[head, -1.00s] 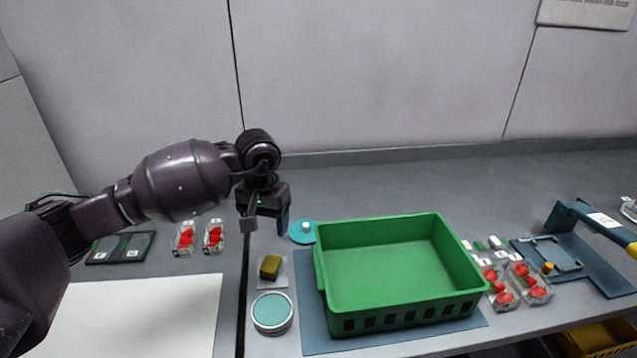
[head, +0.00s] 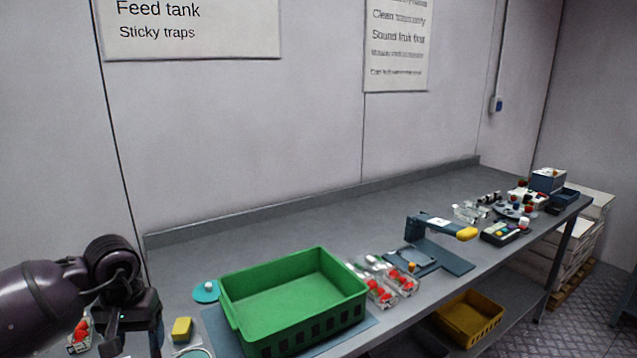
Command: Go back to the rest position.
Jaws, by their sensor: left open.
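My left arm comes in from the lower left of the head view. My left gripper (head: 128,335) hangs over the left part of the grey bench, near a berry punnet and a yellow sponge. It is open, with nothing seen between its fingers; its tips are near the lower edge of the view. My right gripper is not in the view.
An empty green crate (head: 232,322) stands on a blue mat (head: 218,334). A yellow crate (head: 470,318) sits below. The bench (head: 300,225) behind is clear.

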